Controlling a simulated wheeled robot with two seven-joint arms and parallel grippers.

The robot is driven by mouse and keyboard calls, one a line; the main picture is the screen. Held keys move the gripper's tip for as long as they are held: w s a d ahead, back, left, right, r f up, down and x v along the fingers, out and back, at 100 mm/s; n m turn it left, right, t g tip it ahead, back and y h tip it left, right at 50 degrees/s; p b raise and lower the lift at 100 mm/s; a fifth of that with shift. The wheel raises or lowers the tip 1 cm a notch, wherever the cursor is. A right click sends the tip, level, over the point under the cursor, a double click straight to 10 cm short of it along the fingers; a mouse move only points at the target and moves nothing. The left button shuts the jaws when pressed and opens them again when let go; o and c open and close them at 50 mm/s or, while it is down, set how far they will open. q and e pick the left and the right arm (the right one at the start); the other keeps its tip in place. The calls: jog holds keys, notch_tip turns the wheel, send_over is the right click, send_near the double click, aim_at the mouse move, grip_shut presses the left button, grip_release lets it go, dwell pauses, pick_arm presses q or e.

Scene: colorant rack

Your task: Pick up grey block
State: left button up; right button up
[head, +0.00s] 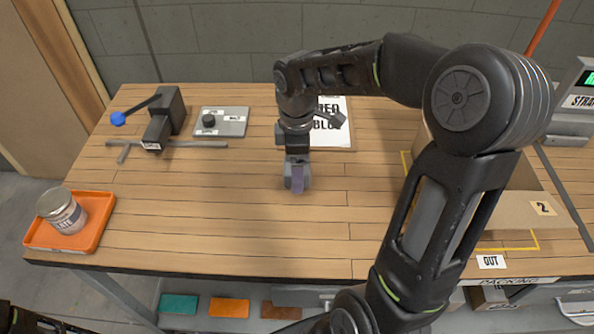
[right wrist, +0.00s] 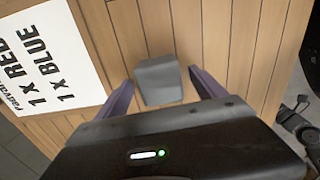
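The grey block (right wrist: 159,80) sits on the wooden table between the two purple fingers of my right gripper (right wrist: 163,88) in the right wrist view. The fingers are open, with a gap showing on each side of the block. In the head view, my right gripper (head: 298,178) points down at the middle of the table and partly hides the grey block (head: 306,183). My left gripper is not in view; only a dark piece of my left arm seems to show at the bottom left corner.
A printed sheet (head: 337,136) lies behind the gripper. An open cardboard box (head: 505,207) is at the right, partly behind my right arm. An orange tray (head: 98,222) with a can (head: 62,212) is at the left. A grey panel (head: 232,122) lies at the back. The left-middle table is clear.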

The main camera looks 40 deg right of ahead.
jog(key=c, duration=1.4)
jog(key=shift+o, duration=0.2)
notch_tip(320, 180, up, 10)
